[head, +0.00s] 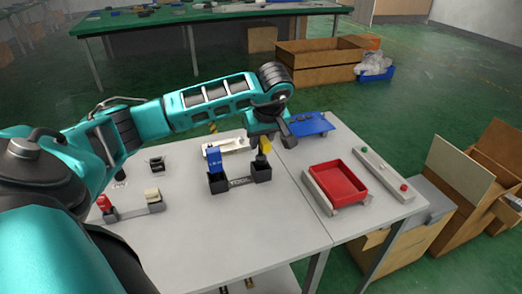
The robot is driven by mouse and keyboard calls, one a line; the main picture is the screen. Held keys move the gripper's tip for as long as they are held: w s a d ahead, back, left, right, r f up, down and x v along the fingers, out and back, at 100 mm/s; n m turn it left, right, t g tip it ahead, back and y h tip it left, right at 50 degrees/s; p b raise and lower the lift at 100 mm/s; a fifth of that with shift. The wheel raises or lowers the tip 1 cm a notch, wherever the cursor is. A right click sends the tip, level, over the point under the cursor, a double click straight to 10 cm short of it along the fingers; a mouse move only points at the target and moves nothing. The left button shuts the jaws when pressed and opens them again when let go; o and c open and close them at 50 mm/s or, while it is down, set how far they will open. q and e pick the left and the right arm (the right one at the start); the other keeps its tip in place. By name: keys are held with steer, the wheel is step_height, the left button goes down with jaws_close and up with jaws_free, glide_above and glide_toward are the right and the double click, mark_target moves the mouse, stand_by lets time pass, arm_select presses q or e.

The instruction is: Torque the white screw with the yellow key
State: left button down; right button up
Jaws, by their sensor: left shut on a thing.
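My left gripper (264,136) points down over the middle of the table. It is shut on the yellow key (264,147), of which only a small part shows below the fingers. The key is right at or just above the right cup of a black two-cup holder (240,183); I cannot tell whether it still sits in the cup. A blue key (217,162) stands in the left cup. A white knob-like piece (152,194), possibly the white screw, sits on a grey fixture at the front left, with a red piece (104,202) at its other end. My right gripper is out of view.
A red tray (339,183) stands at the right, beside a grey bar with red and green buttons (380,169). A blue tray (309,124) and a white fixture (230,146) lie behind. A small black fixture (156,164) stands at left. The front middle of the table (240,235) is clear.

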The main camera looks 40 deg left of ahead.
arm_select(q)
step_height(320, 180, up, 15)
steer(key=shift+p, duration=0.45)
steer(key=shift+f, duration=0.1)
steer(key=c, duration=1.5)
jaws_free()
jaws_close()
